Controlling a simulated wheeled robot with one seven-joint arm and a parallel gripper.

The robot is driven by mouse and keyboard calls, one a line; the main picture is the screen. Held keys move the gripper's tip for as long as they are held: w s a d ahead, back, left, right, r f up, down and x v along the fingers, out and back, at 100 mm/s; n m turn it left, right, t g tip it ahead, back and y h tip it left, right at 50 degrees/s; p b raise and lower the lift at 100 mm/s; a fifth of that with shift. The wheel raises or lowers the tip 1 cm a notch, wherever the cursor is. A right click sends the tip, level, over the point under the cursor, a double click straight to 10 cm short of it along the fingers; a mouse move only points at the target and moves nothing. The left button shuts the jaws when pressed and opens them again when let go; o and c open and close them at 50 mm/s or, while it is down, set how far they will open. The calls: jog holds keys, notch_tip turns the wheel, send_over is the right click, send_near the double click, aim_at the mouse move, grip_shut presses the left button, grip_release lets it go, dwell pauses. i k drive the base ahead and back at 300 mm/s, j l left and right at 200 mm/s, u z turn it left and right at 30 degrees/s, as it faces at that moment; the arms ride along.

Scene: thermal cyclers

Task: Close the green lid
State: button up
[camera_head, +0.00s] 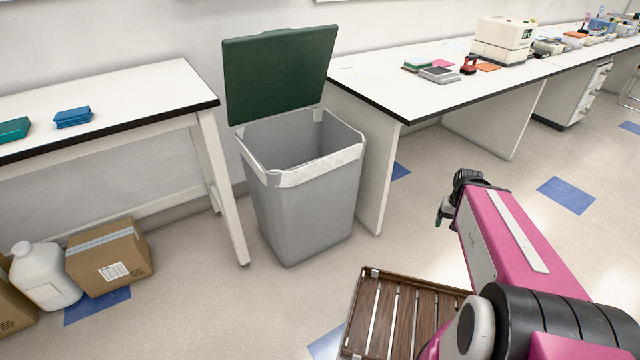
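The green lid (278,72) stands raised, nearly upright, at the back of a grey bin (305,215) near the wall. The bin is open, with a pale liner (318,168) folded over its rim, and its inside looks empty as far as I can see. My pink arm reaches in from the lower right. The dark end of the arm, with my gripper (443,211), is to the right of the bin, apart from both bin and lid. The fingers are small and partly hidden, so their opening cannot be made out.
White tables (90,92) and (445,103) flank the bin closely on both sides. A slatted wooden rack (388,318) is in front, beside my arm. A cardboard box (112,258) and white jug (42,275) are at lower left.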

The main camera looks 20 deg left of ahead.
aim_at(268, 73)
jog(key=u, duration=1.3)
